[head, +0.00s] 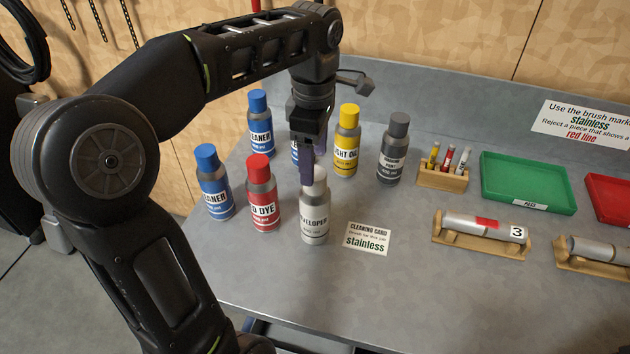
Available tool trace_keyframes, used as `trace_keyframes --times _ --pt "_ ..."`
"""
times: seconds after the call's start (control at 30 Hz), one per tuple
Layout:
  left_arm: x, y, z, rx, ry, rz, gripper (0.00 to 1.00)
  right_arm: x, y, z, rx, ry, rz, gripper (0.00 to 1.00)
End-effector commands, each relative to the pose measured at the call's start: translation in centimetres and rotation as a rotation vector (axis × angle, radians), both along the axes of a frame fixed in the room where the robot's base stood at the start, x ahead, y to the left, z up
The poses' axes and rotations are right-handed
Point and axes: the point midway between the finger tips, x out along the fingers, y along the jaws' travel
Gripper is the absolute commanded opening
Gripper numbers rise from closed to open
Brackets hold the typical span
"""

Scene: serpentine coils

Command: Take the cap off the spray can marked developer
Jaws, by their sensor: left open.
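The spray can marked developer (314,224) stands upright at the front of a group of cans on the grey bench. Its light grey cap (319,184) is on top, partly hidden by my left gripper. My left gripper (311,170) points down just above and at the cap, with its purple fingers open. One finger overlaps the cap's left side in the picture; I cannot tell whether it touches. My right gripper is not in view.
A red-capped dye can (262,200) stands close left of the developer can. Blue-capped cleaner cans (214,188), a yellow-capped oil can (346,145) and a dark grey can (393,152) stand around. A cleaning card (367,239) lies to the right. The front bench is clear.

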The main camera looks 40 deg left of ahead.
Motion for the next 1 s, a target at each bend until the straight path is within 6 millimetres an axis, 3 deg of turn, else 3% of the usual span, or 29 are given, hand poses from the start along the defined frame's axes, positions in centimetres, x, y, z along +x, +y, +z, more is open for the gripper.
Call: trace_keyframes --times 0.27,0.57,0.63,1.0 --pt "0.0 0.0 -0.2 0.000 0.000 0.000 0.69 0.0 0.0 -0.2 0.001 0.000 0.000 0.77" --pt "0.1 -0.2 -3.9 0.000 0.000 0.001 0.69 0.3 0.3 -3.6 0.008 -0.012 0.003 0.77" --pt "0.0 -0.2 -4.1 0.000 0.003 0.001 0.69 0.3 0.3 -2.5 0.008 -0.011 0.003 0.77" --pt "0.1 -0.2 -5.2 0.000 0.000 0.000 0.69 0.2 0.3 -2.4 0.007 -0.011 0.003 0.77"
